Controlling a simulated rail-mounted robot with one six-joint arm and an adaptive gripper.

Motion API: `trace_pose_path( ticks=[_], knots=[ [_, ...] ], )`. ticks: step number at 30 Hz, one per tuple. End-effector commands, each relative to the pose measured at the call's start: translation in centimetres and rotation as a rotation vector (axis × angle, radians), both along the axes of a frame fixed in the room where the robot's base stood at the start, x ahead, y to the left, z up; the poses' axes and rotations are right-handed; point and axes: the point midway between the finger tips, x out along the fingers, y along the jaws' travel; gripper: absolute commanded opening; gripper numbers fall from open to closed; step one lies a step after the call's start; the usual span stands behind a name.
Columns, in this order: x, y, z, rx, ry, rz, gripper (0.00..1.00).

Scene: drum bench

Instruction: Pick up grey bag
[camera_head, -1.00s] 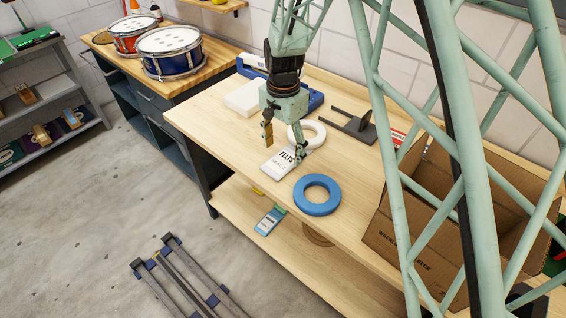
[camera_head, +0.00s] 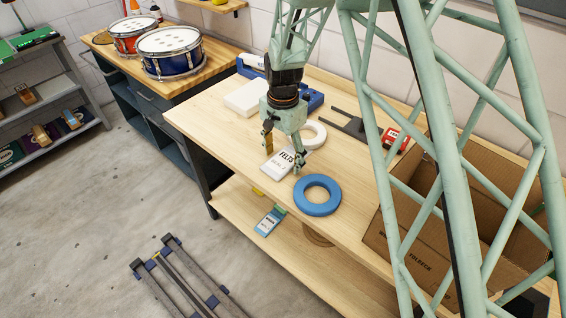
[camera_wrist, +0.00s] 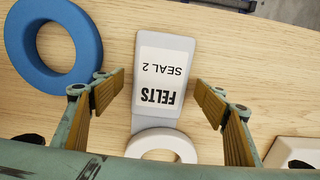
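The grey bag (camera_head: 279,163) lies flat on the wooden bench, with a white label reading FELTS SEAL 2. In the wrist view the grey bag (camera_wrist: 158,112) lies between my two fingers, its label upside down. My gripper (camera_head: 283,158) is open above the bag, one finger to each side. The wrist view also shows my gripper (camera_wrist: 157,90) with its tan finger pads wide apart and clear of the bag's sides. The white ring sits at the bag's lower end in the wrist view; I cannot tell whether they touch.
A blue ring (camera_head: 318,195) lies close to the bag and a white ring (camera_head: 317,134) behind it. A dark forked holder (camera_head: 350,125) and a red item (camera_head: 395,139) lie farther right. A cardboard box (camera_head: 400,245) stands at right. A white block (camera_head: 246,98) is at back left.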

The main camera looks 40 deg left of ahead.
Motion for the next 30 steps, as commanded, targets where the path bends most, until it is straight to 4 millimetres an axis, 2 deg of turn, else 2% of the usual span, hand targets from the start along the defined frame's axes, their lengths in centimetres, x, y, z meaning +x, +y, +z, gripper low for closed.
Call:
trace_pose_path(
  ticks=[1,9,20,26,30],
  knots=[
    [0.0,0.0,0.0,0.000,0.000,0.000,0.62],
    [0.0,0.0,0.0,0.000,0.000,0.000,0.39],
    [0.0,0.0,0.3,0.000,0.000,0.000,0.39],
    [0.0,0.0,1.5,0.001,0.000,0.000,0.39],
    [0.0,0.0,2.9,0.000,0.000,0.000,0.39]
  ],
)
